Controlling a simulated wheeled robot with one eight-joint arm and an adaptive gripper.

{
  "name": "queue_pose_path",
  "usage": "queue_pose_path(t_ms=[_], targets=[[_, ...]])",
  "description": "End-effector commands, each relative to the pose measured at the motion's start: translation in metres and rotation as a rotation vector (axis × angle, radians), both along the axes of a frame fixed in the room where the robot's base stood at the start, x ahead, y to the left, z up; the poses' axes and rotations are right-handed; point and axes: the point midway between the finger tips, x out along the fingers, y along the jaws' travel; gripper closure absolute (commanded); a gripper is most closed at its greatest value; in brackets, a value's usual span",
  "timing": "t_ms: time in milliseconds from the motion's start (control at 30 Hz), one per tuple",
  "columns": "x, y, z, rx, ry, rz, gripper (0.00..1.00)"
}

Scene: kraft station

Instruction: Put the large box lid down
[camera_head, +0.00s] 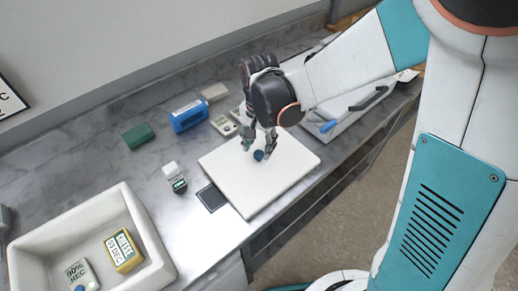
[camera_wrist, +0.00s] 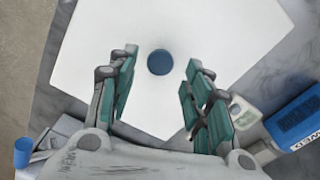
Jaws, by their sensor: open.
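The large box lid (camera_head: 285,175) is a flat white square with a round blue knob (camera_head: 259,155). It rests at the front edge of the marble counter, and I cannot tell whether a box is under it. My gripper (camera_head: 259,146) is open just above the knob. In the wrist view the lid (camera_wrist: 220,35) fills the upper middle. The knob (camera_wrist: 160,62) sits between and slightly beyond the open fingers (camera_wrist: 158,95), with clear gaps on both sides.
A white bin (camera_head: 20,264) holding a yellow box (camera_head: 124,251) stands at the lower left. A blue box (camera_head: 188,116), a green block (camera_head: 138,136) and a small device (camera_head: 179,186) lie on the counter. A dark square pad (camera_head: 211,198) lies left of the lid.

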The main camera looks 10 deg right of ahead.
Motion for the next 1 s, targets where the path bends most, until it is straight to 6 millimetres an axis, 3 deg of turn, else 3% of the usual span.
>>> queue_pose_path(t_ms=[33,200,400,1000], targets=[[0.000,0.000,0.015,0.000,0.000,0.000,0.54],[-0.001,0.000,0.048,0.000,0.000,0.000,0.54],[0.000,0.000,0.071,0.000,0.000,0.000,0.54],[0.000,0.000,0.077,0.000,-0.001,0.000,0.54]])
